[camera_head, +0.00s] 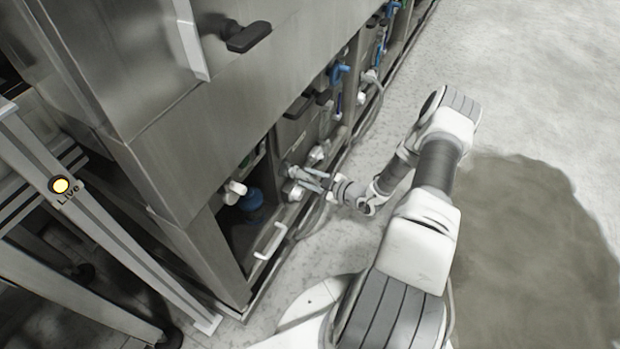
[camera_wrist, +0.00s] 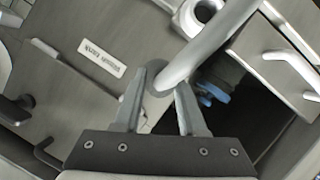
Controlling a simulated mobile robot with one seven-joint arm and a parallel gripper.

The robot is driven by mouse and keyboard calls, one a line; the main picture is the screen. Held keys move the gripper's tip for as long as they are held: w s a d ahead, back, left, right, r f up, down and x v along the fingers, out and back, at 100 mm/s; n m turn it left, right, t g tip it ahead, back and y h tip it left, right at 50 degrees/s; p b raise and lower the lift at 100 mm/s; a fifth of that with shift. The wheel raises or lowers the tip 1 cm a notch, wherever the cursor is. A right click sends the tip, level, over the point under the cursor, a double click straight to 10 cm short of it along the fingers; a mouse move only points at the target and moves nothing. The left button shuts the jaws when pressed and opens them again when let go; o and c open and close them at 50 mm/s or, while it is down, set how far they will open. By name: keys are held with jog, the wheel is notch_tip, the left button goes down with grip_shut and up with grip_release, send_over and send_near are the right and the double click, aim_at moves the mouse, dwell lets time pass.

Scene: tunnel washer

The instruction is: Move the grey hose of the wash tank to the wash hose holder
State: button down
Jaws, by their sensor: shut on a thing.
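My gripper (camera_head: 314,180) reaches in low at the side of the steel machine. In the wrist view, my gripper (camera_wrist: 160,88) is shut on the grey hose (camera_wrist: 205,42), with its rounded end between the fingertips. The hose runs from there up and to the right, out of the picture. Beyond it, a round pale metal fitting (camera_wrist: 203,14) with an open bore sits on the panel. I cannot tell whether this fitting is the wash hose holder. In the head view the held hose is too small to make out clearly.
The steel washer housing (camera_head: 205,130) overhangs the work area. White handle bars (camera_head: 270,240) and a blue fitting (camera_head: 251,200) in a dark recess are close by. A sloping frame (camera_head: 100,230) stands at the left. The floor (camera_head: 545,90) at the right is clear.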

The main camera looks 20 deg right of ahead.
dwell(0.3)
jog(key=shift+c, duration=2)
grip_release()
jog(key=p+v, duration=0.5)
jog(key=v, duration=1.2)
jog(key=shift+d+r, duration=0.1)
jog(key=shift+r, duration=0.1)
